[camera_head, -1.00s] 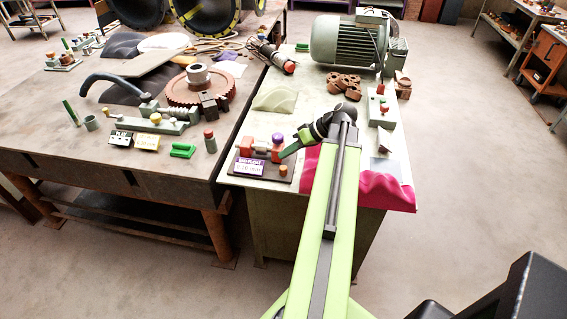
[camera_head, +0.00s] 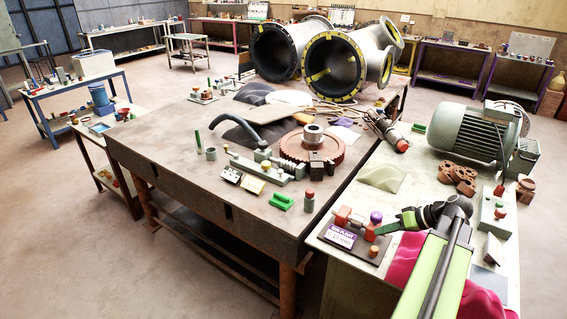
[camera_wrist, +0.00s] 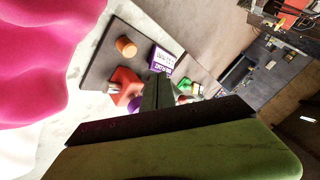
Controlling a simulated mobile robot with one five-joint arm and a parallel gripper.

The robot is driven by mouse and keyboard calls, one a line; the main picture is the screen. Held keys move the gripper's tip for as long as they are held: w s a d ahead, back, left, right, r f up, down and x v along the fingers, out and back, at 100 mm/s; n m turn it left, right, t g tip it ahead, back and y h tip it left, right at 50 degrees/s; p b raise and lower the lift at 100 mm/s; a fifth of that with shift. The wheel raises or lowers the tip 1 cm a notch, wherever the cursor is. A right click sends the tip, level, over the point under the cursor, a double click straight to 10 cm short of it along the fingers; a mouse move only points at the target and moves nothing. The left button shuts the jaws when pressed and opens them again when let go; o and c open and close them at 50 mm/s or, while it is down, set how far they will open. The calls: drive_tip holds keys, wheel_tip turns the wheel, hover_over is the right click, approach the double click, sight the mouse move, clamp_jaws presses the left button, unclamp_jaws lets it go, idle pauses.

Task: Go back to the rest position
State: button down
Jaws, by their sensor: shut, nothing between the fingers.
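My gripper (camera_head: 382,229) is at the end of my green arm, at the lower right in the head view. It is shut and empty, low over the white-topped table (camera_head: 345,262), beside a small dark board (camera_head: 350,242) with red blocks and a purple-and-white label. In the wrist view, the closed fingers of my gripper (camera_wrist: 157,88) point toward the board (camera_wrist: 105,52), with its red block and orange knob close by. I cannot tell whether the fingertips touch anything there. Pink cloth (camera_head: 402,262) lies beside and under my arm.
A grey motor (camera_head: 470,132) stands at the back of the white table, with brown castings (camera_head: 457,176) before it. The dark workbench (camera_head: 160,145) on the left carries a red gear (camera_head: 311,150), a green tool and large flanged pipes (camera_head: 335,65).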

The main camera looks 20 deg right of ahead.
drive_tip(key=w+a+n+g+y, duration=0.15)
drive_tip(key=w+a, duration=0.25)
drive_tip(key=a, duration=0.4)
drive_tip(key=w+a+f+n+g, duration=0.15)
drive_tip(key=w+a, duration=0.25)
drive_tip(key=a, duration=0.4)
drive_tip(key=w+a+n+g+y, duration=0.1)
drive_tip(key=w+a+n, duration=0.1)
drive_tip(key=w+a, duration=0.4)
drive_tip(key=s+a+f+g+h, duration=0.2)
drive_tip(key=a+f+h, duration=0.1)
drive_tip(key=a, duration=0.8)
drive_tip(key=s+a+f+g+h, duration=0.1)
drive_tip(key=a+f+g+h, duration=0.15)
drive_tip(key=a, duration=0.95)
drive_tip(key=shift+w+d+f+m+t+h, duration=0.1)
drive_tip(key=shift+d+m+t+h, duration=0.25)
drive_tip(key=shift+d+m+h, duration=0.7)
drive_tip(key=shift+w+d+m+t+h, duration=0.1)
drive_tip(key=shift+d+m+t+h, duration=0.2)
drive_tip(key=shift+d+m, duration=0.8)
drive_tip(key=shift+d+n, duration=0.3)
drive_tip(key=shift+n, duration=0.05)
